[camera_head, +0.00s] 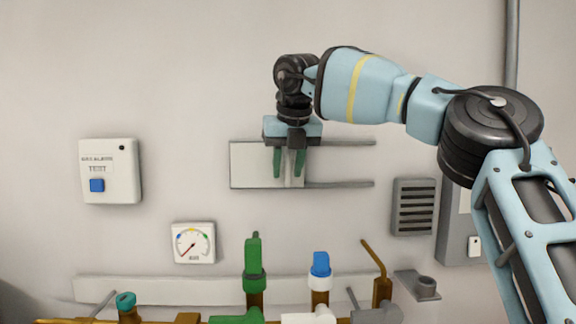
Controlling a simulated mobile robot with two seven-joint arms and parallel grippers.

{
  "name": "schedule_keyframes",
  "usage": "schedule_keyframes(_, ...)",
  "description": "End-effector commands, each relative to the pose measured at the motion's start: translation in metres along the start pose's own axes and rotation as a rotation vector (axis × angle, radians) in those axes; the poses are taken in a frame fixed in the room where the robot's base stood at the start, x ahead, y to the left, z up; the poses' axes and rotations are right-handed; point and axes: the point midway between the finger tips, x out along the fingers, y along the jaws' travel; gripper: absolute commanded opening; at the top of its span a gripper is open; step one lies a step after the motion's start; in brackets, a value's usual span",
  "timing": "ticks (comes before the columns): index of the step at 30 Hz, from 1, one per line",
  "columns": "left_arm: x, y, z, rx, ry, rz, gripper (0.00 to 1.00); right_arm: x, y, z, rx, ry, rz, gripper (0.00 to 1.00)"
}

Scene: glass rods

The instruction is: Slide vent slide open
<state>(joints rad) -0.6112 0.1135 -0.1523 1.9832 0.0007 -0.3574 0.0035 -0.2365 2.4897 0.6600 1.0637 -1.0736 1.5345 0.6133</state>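The vent slide is a pale flat plate (250,165) with a dark edge, on the wall at the middle of the head view. It sits at the left end of two horizontal grey rails. My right gripper (288,176) points down in front of the plate's right part. Its two green fingers are apart, with pale surface showing between them. I cannot tell whether the fingers touch the plate, and any handle there is hidden or too small to make out. My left gripper is out of view.
Right of the plate, the lower rail (345,184) runs on over bare wall. A louvred grille (414,207) and a grey box (459,230) are further right. A white test box (110,171) and a dial gauge (194,243) are left. Pipes with a green valve (254,270) and a blue-capped valve (320,266) stand below.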

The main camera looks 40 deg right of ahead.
Motion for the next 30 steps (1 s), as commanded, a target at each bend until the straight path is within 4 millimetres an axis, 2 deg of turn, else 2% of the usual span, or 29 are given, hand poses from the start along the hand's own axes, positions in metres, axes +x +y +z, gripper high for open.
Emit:
schedule_keyframes(1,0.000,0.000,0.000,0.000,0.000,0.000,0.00,0.000,0.000,0.000,0.000,0.000,0.000,0.26)
schedule_keyframes(7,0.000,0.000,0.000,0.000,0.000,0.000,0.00,0.000,0.000,0.000,0.000,0.000,0.000,0.00)
schedule_keyframes(19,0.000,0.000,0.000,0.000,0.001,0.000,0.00,-0.001,-0.005,-0.001,0.001,-0.001,0.000,0.00)
schedule_keyframes(23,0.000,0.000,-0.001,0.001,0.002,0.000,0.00,-0.004,-0.023,-0.004,0.003,-0.001,0.001,0.00)
schedule_keyframes(30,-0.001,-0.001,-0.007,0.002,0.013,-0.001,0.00,-0.010,-0.079,-0.014,0.004,-0.004,0.003,0.00)
